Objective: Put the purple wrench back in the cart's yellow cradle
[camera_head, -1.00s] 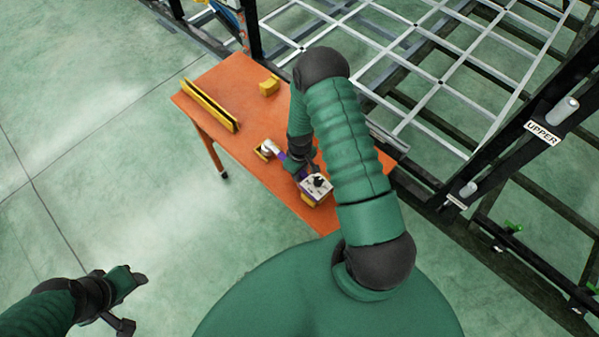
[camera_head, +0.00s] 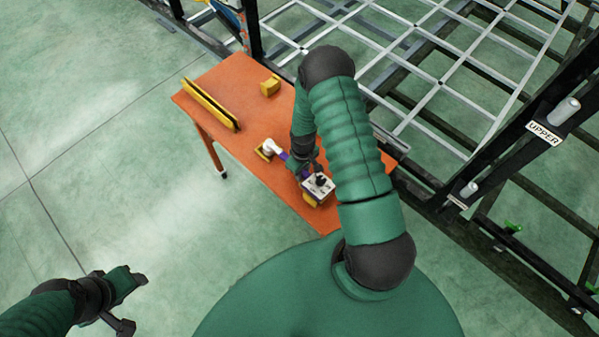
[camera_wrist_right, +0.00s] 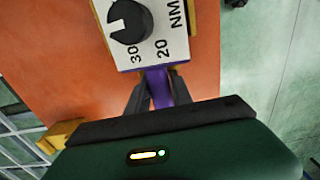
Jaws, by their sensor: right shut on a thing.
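The purple wrench (camera_head: 281,155) lies along the orange cart top (camera_head: 232,80). It has a pale round head at its left end and a white box with a black dial at the other. The yellow cradle (camera_head: 259,154) shows as one piece by the head and another yellow part beside the dial box. I cannot tell whether the wrench touches the cradle. My right gripper (camera_wrist_right: 158,92) is shut on the purple shaft just behind the dial box (camera_wrist_right: 148,30); in the head view my arm partly hides it. My left gripper (camera_head: 136,302) is open and empty over the floor at lower left.
A long yellow rail-like holder (camera_head: 210,104) and a small yellow block (camera_head: 269,87) sit on the cart's far part. A metal grid frame (camera_head: 430,70) and dark beams with an UPPER sign (camera_head: 545,135) stand behind and right. The floor on the left is clear.

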